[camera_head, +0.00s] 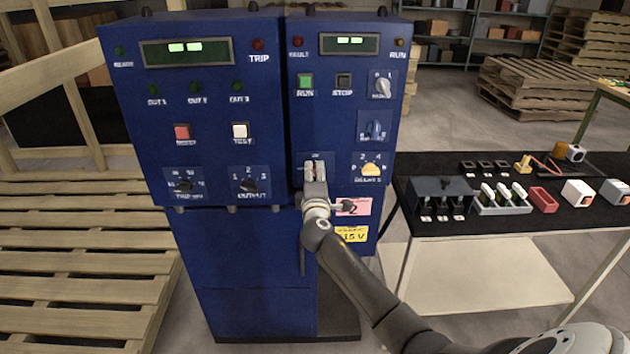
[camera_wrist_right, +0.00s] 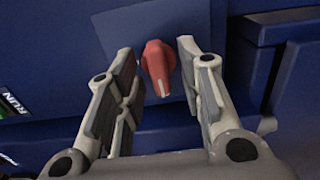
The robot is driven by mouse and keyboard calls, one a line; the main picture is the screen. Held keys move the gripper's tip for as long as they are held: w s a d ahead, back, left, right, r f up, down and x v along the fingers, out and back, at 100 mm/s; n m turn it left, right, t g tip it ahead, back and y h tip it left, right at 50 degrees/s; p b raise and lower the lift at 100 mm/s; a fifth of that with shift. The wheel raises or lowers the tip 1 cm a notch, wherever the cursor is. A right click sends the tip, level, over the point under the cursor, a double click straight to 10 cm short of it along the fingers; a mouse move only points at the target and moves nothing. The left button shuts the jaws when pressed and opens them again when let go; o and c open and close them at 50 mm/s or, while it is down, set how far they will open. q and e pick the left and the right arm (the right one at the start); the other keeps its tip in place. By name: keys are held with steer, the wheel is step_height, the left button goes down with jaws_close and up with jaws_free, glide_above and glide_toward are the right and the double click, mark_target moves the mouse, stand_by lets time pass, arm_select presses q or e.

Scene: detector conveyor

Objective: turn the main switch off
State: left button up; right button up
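The main switch looks to be the red rotary knob (camera_wrist_right: 158,72) with a white pointer line, on a blue panel plate in the right wrist view. In that view its white line points toward the bottom of the picture. My right gripper (camera_wrist_right: 156,52) is open, one finger on each side of the knob, with gaps visible on both sides. In the head view, my right gripper (camera_head: 315,170) is at the lower left of the right blue cabinet (camera_head: 345,110) and hides the knob. My left gripper is in neither view.
Other controls sit close by: a green RUN button (camera_head: 305,85), a STOP button (camera_head: 344,81) and a yellow selector (camera_head: 371,169). The left cabinet (camera_head: 200,100) adjoins. A black-topped table (camera_head: 480,222) with small parts stands to the right.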

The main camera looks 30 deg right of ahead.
steer(key=v, duration=1.2)
steer(key=shift+d, duration=0.1)
steer(key=s+a+f+g+y, duration=0.2)
steer(key=f, duration=1)
steer(key=s+a+f+g+y, duration=0.1)
steer(key=f+g+y, duration=0.1)
steer(key=f, duration=1)
steer(key=s+a+f+m+g+y, duration=0.1)
steer(key=s+a+f+g, duration=0.1)
steer(key=s+f, duration=0.45)
steer(key=s+a+f+m+g+y, duration=0.1)
steer(key=s+f+y, duration=0.15)
steer(key=f, duration=0.75)
steer(key=s+a+f+m+g, duration=0.2)
steer(key=s+f, duration=0.4)
steer(key=s, duration=0.7)
steer(key=s+a+f+m+g+y, duration=0.1)
steer(key=s+a+f+m+g, duration=0.1)
steer(key=s+f, duration=0.5)
steer(key=s+a+f+m+g+y, duration=0.1)
steer(key=s+a+f+m+g, duration=0.2)
steer(key=s, duration=1.6)
step_height(320, 180, down, 4)
steer(key=shift+s+f, duration=0.2)
steer(key=shift+s, duration=0.1)
